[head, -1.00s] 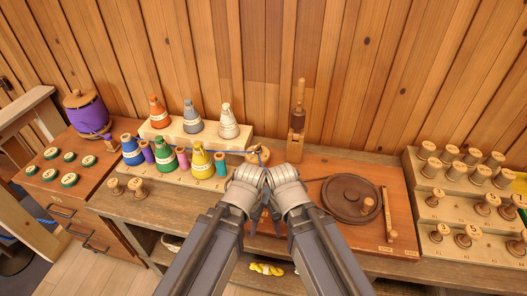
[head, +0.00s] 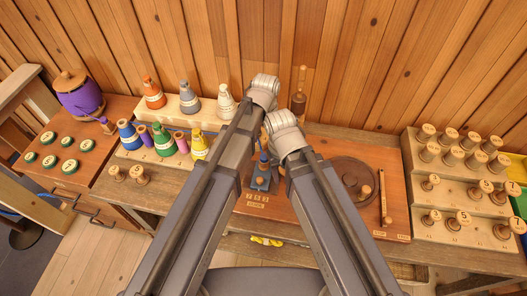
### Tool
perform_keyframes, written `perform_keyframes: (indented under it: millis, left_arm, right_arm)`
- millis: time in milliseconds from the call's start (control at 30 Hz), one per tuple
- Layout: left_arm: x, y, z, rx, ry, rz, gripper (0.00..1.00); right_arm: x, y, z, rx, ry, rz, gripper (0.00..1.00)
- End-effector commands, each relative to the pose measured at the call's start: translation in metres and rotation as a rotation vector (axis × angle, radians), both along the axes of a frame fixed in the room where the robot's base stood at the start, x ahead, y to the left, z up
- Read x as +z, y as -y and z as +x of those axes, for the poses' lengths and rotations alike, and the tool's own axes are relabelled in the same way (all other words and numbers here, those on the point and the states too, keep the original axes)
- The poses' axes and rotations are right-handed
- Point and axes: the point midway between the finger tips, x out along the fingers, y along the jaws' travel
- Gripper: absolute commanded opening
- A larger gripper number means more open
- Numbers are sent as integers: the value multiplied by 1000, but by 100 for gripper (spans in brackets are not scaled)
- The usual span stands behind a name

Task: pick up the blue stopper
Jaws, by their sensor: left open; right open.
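A blue cone-shaped piece with a pale band (head: 128,135) stands at the left end of the lower front step of the rack. A separate small blue upright piece (head: 261,173) stands on the wooden board between my arms. I cannot tell which of them is the stopper. My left gripper (head: 264,87) is raised near the back wall, right of the white cone. My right gripper (head: 282,122) is lower, above the board, behind the small blue piece. Both are open; their fingertips are mostly hidden by the wrists. Neither visibly touches a blue piece.
Green (head: 163,141) and yellow (head: 199,144) cones stand close beside the blue cone, with small spools between. Orange (head: 154,94) and grey (head: 190,98) cones stand behind. A dark round disc (head: 352,172) lies on the board. A stepped rack of wooden spools (head: 408,150) is at right.

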Motion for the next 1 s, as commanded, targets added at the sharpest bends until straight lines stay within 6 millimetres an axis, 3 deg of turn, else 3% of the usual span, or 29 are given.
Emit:
perform_keyframes:
  millis: [300,667,1000]
  left_arm:
    - [-28,-1,-2,0,0,1,74]
    - [-38,-3,-4,0,0,1,74]
    - [-78,-5,-6,-1,0,1,74]
  right_arm:
    - [-28,0,0,0,0,0,50]
    - [-38,0,0,0,0,0,50]
    - [-78,0,0,0,0,0,50]
